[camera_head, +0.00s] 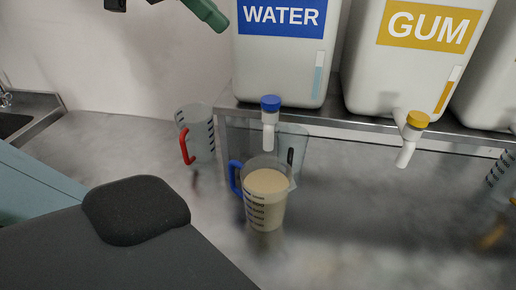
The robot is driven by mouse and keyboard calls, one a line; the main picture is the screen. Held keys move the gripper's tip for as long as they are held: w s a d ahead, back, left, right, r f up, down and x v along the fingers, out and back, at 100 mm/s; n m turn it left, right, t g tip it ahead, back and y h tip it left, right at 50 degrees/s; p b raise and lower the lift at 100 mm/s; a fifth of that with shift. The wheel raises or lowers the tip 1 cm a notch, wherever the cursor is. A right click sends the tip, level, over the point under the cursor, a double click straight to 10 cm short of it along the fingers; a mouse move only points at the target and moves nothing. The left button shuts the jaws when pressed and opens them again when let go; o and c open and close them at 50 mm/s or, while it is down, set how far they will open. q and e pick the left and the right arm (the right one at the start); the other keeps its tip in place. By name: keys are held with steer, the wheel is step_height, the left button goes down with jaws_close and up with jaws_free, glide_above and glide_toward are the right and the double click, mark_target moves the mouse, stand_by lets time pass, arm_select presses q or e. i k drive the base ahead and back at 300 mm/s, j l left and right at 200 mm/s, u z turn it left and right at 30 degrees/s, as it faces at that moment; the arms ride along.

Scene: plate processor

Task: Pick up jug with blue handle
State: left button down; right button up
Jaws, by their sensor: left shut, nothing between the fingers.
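The jug with the blue handle (267,205) stands upright on the metal counter, just in front of the water container's tap. It is clear, has dark markings and holds a beige liquid. Its blue handle (235,178) points left. My left arm comes in from the left, and its dark grey gripper (136,210) shows very large and close at the lower left. It is apart from the jug, which is to its right in the picture. It is shut and empty; its fingertips are hard to make out. My right gripper is not in view.
A jug with a red handle (199,135) stands behind and left. A clear container (293,143) is behind the blue-handled jug. Water (278,65) and gum (410,75) containers with taps stand on a raised shelf. Another jug (500,175) is cut off at right. The front right counter is clear.

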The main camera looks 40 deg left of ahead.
mark_target(267, 182)
steer(key=k, duration=1.5)
